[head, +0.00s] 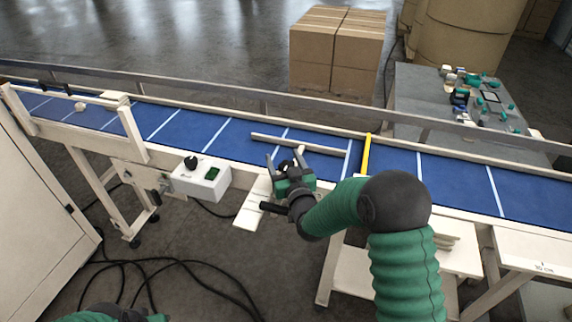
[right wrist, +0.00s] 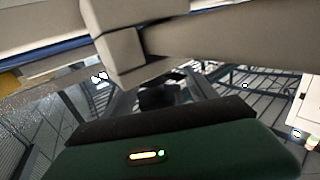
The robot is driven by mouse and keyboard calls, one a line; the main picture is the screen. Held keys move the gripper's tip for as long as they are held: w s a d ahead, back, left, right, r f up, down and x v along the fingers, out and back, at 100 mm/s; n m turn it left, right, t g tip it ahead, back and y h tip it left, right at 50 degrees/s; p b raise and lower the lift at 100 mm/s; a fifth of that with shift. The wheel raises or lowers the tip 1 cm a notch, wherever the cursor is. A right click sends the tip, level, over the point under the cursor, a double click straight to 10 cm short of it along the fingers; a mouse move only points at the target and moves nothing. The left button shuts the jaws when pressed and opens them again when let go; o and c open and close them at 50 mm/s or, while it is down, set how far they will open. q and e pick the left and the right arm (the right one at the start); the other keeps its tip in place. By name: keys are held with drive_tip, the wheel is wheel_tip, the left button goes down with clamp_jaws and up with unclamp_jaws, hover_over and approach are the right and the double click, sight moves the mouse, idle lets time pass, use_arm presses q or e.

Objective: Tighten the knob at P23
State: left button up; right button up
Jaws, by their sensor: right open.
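My right gripper (head: 286,160) is open at the near edge of the blue conveyor (head: 225,140), by a beige guide bar (head: 300,145). In the right wrist view, a dark rounded thing (right wrist: 160,96) shows beyond the gripper body, below a beige block (right wrist: 122,52); I cannot tell whether it is the knob. No P23 mark is readable, and the gripper hides much of the spot around it. A black knob (head: 190,162) sits on the white control box (head: 203,182), left of and apart from the right gripper. Part of my left arm shows at the bottom left; its jaws are unclear.
A white plate (head: 252,205) juts out below the gripper. Black cables (head: 170,265) lie on the floor. Cartons (head: 335,55) and a grey table (head: 425,95) stand behind the conveyor.

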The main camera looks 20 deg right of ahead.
drive_tip(key=s+p, duration=0.7)
drive_tip(key=s, duration=0.9)
drive_tip(key=shift+s, duration=0.35)
